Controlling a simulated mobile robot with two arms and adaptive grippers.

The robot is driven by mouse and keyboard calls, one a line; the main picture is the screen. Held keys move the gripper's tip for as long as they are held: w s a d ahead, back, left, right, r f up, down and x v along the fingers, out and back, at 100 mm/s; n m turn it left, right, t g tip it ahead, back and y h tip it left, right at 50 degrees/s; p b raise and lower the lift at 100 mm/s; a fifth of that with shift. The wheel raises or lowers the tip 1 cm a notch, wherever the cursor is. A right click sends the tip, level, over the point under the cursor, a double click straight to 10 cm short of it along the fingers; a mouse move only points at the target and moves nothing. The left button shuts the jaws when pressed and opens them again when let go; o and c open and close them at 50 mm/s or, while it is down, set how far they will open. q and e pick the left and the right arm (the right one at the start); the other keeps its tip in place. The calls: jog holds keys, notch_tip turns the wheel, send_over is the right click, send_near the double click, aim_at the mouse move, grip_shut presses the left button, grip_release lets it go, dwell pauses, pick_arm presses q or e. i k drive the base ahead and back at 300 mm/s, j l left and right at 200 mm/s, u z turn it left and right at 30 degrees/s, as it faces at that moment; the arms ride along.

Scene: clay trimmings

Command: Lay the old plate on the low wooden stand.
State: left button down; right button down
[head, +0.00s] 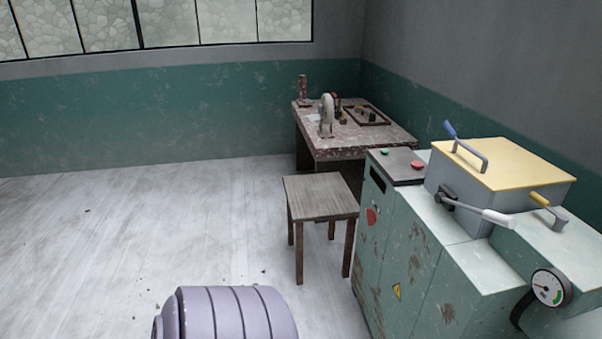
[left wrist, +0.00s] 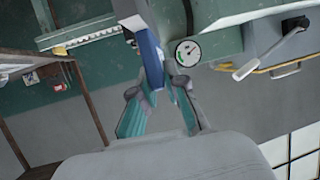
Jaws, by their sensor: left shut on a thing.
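The low wooden stand (head: 320,197) is a small square stool with a bare greyish wood top and dark legs, standing on the floor near the middle of the head view. The head view shows neither the plate nor my grippers. My right gripper is in no view.
A green cabinet machine (head: 400,235) with a yellow-lidded box (head: 500,165), levers and a gauge (head: 548,288) stands right of the stand. A worn workbench (head: 355,143) with tools is behind it. The pale floor (head: 150,230) to the left is mostly clear, with small bits scattered.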

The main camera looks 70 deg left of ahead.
aim_at(314, 193)
jog(key=i+j+u, duration=0.15)
jog(key=j+u, duration=0.25)
jog(key=i+j+u, duration=0.2)
jog(key=j+u, duration=0.2)
jog(key=i+j+u, duration=0.2)
jog(key=u, duration=0.2)
jog(key=i+j+u, duration=0.1)
jog(key=i+j, duration=0.5)
jog(key=i, duration=0.25)
jog(key=i+j+u, duration=0.15)
jog(key=i+j, duration=0.15)
jog(key=i, duration=0.15)
jog(key=i+j, duration=0.25)
jog(key=i, duration=0.2)
jog(key=u, duration=0.05)
